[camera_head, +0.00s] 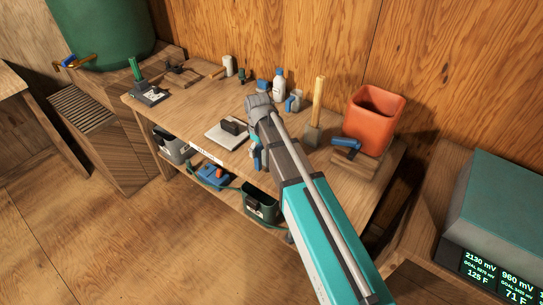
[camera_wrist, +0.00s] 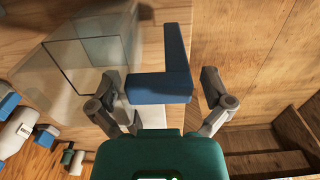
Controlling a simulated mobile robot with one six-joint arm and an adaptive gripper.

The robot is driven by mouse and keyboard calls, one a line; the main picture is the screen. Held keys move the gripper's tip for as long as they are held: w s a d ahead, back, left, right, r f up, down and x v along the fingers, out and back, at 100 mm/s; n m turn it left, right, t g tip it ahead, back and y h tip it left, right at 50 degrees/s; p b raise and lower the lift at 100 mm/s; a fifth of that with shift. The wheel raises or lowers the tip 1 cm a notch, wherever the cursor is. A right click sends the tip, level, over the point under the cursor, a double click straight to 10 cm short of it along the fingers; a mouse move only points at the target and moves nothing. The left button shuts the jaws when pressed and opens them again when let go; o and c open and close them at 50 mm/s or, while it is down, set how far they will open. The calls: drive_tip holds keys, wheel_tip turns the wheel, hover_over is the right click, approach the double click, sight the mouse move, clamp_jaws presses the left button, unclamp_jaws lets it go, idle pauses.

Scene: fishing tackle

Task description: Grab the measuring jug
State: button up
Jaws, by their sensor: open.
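The measuring jug (camera_wrist: 84,62) is a clear, see-through vessel with a blue L-shaped handle, in the upper left of the wrist view. Its handle (camera_wrist: 172,62) reaches out to the right of the vessel. My gripper (camera_wrist: 160,84) is open, with one finger on each side of the handle in the picture. I cannot tell whether a finger touches it. In the head view a blue piece (camera_head: 256,157), probably this handle, shows at the bench's front edge beside my arm. My arm hides the rest of the jug and my gripper there.
The bench (camera_head: 189,112) holds a white scale-like plate (camera_head: 221,136), several bottles, an upright wooden-handled tool (camera_head: 316,108) and an orange bin (camera_head: 374,118). A lower shelf holds a dark green tub (camera_head: 261,203). Open floor lies in front.

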sight(260, 145)
drive_tip(key=c, duration=1.2)
drive_tip(key=shift+r+p, duration=0.4)
drive_tip(key=shift+r, duration=0.05)
drive_tip(key=shift+r+p, duration=1.2)
drive_tip(key=shift+p, duration=0.05)
drive_tip(key=s+d+r+p, duration=0.1)
drive_tip(key=s+r+p, duration=0.8)
drive_tip(key=s, duration=0.4)
drive_tip(key=shift+s+d+r+p, duration=0.3)
drive_tip(key=shift+s+d+r, duration=0.05)
drive_tip(key=shift+s, duration=0.05)
idle(0.4)
